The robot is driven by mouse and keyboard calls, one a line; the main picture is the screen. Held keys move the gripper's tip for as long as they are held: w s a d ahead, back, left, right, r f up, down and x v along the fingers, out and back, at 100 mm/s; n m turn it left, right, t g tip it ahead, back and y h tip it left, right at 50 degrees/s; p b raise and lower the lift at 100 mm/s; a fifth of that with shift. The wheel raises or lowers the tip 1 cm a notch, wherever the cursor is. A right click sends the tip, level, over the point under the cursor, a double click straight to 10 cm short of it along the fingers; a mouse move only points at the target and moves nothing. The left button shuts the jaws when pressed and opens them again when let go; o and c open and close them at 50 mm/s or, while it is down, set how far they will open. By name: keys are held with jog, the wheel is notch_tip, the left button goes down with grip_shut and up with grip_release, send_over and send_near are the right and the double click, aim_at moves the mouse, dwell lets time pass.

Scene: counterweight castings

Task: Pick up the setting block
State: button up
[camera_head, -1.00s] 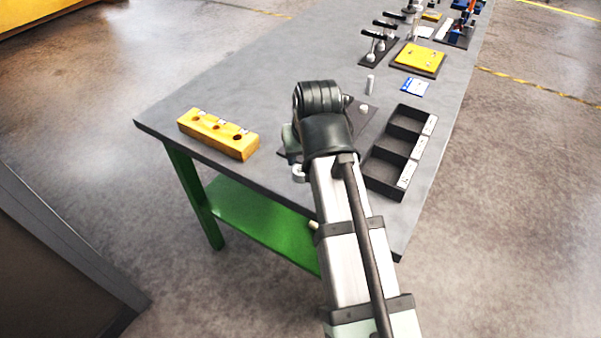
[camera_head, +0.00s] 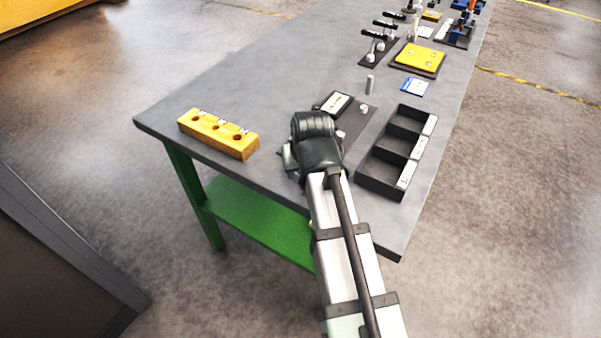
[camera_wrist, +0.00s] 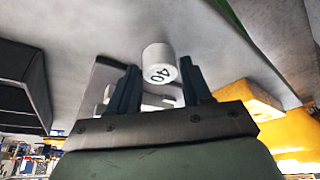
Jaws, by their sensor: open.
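A short pale cylinder marked 40 (camera_wrist: 159,66), which I take to be the setting block, shows in the wrist view, standing on the grey bench. My gripper (camera_wrist: 159,69) is open, its two dark fingers on either side of the cylinder's lower part in the picture. I see no clear grip on it, and how deep it lies between the fingertips is hard to tell. In the head view my arm hides the cylinder and the fingertips.
A yellow block with holes (camera_head: 218,134) lies left on the bench. A black compartment tray (camera_head: 383,187) stands right. A dark plate (camera_head: 352,122) carries a labelled device (camera_head: 337,103) and a small cylinder (camera_head: 364,108). Another cylinder (camera_head: 370,85) stands behind. The bench's near edge is close.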

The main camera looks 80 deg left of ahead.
jog(key=shift+a+f, duration=0.2)
jog(key=shift+f, duration=0.25)
grip_shut()
